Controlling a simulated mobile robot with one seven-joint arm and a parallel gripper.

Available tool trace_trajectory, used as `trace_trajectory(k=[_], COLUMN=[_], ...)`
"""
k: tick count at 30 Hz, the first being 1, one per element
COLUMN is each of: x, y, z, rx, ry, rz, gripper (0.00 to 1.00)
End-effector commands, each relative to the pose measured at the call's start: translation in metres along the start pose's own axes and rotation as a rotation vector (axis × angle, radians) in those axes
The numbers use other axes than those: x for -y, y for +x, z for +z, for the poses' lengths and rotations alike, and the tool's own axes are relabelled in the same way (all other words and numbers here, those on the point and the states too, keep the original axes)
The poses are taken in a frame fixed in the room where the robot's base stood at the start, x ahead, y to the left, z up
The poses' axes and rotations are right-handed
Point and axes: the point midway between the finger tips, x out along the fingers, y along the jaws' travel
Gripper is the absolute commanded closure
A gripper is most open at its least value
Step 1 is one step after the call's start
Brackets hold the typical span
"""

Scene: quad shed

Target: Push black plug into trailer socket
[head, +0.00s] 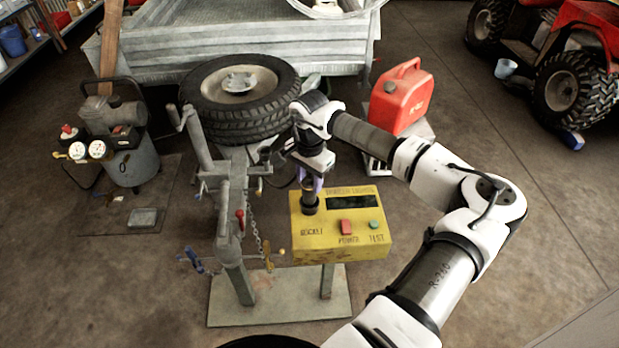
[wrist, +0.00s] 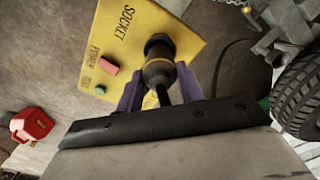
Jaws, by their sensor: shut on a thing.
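The yellow tester box (head: 345,243) stands on a post, with "SOCKET" lettered beside its round black socket (head: 310,210). My gripper (head: 312,184) is above the left part of the box, pointing down. In the wrist view its purple fingers (wrist: 160,88) are shut on the black plug (wrist: 158,72) from both sides. The plug's front end meets the dark socket ring (wrist: 159,42) in the wrist view. The plug looks roughly in line with the socket. How deep it sits is hidden by the plug body.
A red button (head: 346,227) and a green button (head: 374,225) are on the box face. Left of the box stands a grey metal trailer hitch frame (head: 229,190) with a chain. A tyre (head: 240,90), a red fuel can (head: 401,97) and a compressor (head: 125,150) stand around.

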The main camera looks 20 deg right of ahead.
Motion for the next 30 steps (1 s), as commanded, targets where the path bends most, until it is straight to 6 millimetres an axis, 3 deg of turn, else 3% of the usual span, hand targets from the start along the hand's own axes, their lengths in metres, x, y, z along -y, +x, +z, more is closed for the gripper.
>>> trace_trajectory(k=[30], x=[0.000], y=[0.016], z=[0.000], rx=[0.000], ry=[0.000], rz=[0.000], gripper=[0.88])
